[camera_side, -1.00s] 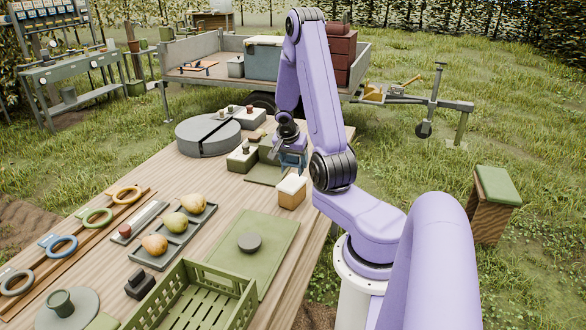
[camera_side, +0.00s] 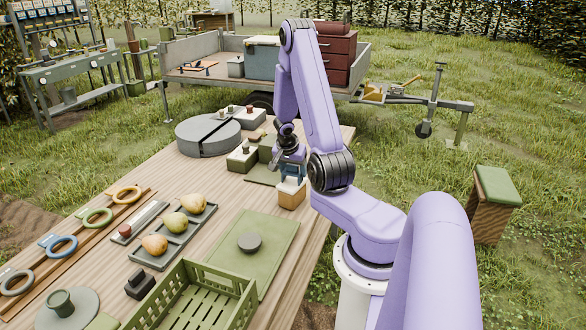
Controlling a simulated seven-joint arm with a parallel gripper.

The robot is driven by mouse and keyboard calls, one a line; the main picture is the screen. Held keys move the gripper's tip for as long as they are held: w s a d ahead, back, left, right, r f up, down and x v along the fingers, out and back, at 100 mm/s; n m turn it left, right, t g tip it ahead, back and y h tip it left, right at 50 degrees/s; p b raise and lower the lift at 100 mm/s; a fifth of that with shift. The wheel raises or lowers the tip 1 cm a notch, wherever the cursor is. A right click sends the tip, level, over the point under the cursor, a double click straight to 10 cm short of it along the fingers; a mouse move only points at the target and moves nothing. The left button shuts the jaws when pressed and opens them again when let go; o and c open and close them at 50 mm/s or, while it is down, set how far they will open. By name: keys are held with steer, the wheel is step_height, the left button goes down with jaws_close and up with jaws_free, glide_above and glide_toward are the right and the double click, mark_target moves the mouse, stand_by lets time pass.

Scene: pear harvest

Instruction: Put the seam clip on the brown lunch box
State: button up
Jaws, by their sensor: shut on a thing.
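The brown lunch box (camera_side: 291,199) stands near the right edge of the table, with a pale top that my gripper partly covers. My gripper (camera_side: 291,176) is pointed down right over the box, its fingertips at or just above the top. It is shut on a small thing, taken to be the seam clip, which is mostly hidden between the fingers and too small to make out. I cannot tell whether the clip touches the box.
A tray (camera_side: 173,243) of pears and a green crate (camera_side: 196,300) stand to the left and front. Green blocks (camera_side: 242,158) and a round grey stand (camera_side: 208,136) are behind left.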

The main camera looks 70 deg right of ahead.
steer(key=o, duration=1)
steer(key=shift+r, duration=0.1)
steer(key=shift+v, duration=0.75)
steer(key=v, duration=0.9)
steer(key=w+a+r+n+t+y, duration=0.1)
steer(key=w+a+r+n, duration=0.1)
steer(key=a+n, duration=0.8)
steer(key=w+a+r+n+t+y, duration=0.15)
steer(key=a+n, duration=0.35)
steer(key=a, duration=0.9)
steer(key=s+a+n, duration=0.4)
steer(key=s+n, duration=0.1)
steer(key=s+a+r+n+g+y, duration=0.1)
steer(key=s+a+n, duration=0.3)
steer(key=s+n, duration=0.1)
steer(key=s+a+r+n+g+y, duration=0.1)
steer(key=s+a+n, duration=0.4)
steer(key=s, duration=0.2)
steer(key=shift+s+r+n, duration=0.1)
steer(key=shift+r+n, duration=0.1)
steer(key=shift+n, duration=0.1)
